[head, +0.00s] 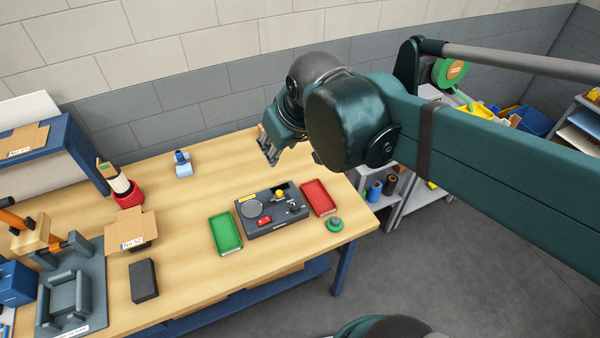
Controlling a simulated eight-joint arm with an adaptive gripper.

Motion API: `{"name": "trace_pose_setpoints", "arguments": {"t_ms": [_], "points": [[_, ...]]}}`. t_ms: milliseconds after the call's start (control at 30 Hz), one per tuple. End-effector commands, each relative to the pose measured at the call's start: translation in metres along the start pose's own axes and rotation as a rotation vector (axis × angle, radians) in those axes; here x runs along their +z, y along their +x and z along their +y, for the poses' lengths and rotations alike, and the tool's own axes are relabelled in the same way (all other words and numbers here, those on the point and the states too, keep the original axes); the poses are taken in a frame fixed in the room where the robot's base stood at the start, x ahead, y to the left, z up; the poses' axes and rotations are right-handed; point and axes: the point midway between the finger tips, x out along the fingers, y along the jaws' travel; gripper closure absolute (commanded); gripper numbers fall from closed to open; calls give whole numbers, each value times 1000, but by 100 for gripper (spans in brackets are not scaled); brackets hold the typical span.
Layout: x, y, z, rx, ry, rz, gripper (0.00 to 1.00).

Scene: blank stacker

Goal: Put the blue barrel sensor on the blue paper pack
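A small dark blue barrel-shaped piece (180,156), which looks like the blue barrel sensor, stands at the back of the wooden table. It appears to rest on a pale blue block (184,171), which looks like the blue paper pack. Both are small in view, so I cannot see the exact contact between them. My gripper (268,151) is to the right of them, above the back of the table. Its grey fingertips look apart with nothing between them. The arm hides part of the table's right end.
A dark grey station (270,228) stands between a green tray (226,234) and a red tray (319,198). A red-based device (128,198), an open cardboard box (131,232) and a black block (143,281) are at left. The wood between pale block and station is clear.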

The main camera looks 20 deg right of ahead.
Motion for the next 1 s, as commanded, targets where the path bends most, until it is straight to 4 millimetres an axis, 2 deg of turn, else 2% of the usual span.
{"name": "trace_pose_setpoints", "arguments": {"t_ms": [33,200,400,600,1000], "points": [[12,-1,1,4,22,9,67],[43,-3,3,16,95,39,67],[70,-3,4,25,160,68,67],[81,-2,4,29,188,80,67],[82,-2,4,29,190,81,67]]}}
